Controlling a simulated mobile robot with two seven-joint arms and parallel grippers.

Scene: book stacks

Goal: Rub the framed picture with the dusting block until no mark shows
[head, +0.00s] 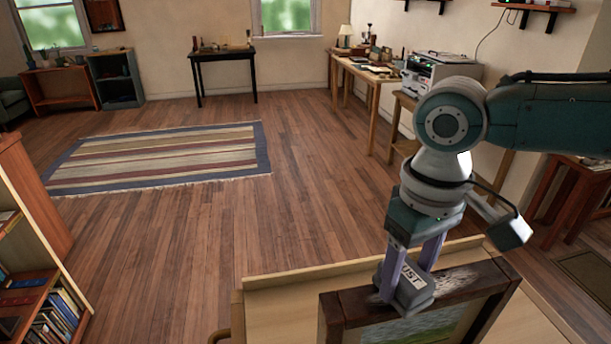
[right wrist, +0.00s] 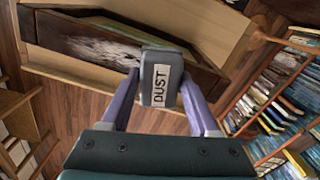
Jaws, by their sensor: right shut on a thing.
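The framed picture (head: 440,321) stands in a dark wooden frame at the bottom of the head view, cut off by the lower edge. A pale, dusty mark (head: 457,279) shows on the frame's top face, to the right of the block. In the right wrist view the frame (right wrist: 55,33) and the whitish mark (right wrist: 100,48) also show. My right gripper (head: 406,278) is shut on the grey dusting block (head: 412,295), its label partly hidden by a finger. The label reads DUST on the block in the right wrist view (right wrist: 160,87). The block is at the frame's top edge; contact is unclear. My left gripper is out of view.
A light wooden surface (head: 290,291) lies around the frame. A bookcase (head: 35,215) stands at the left. A striped rug (head: 160,158) and open floor lie beyond. A side table with a machine (head: 437,70) stands at the right wall.

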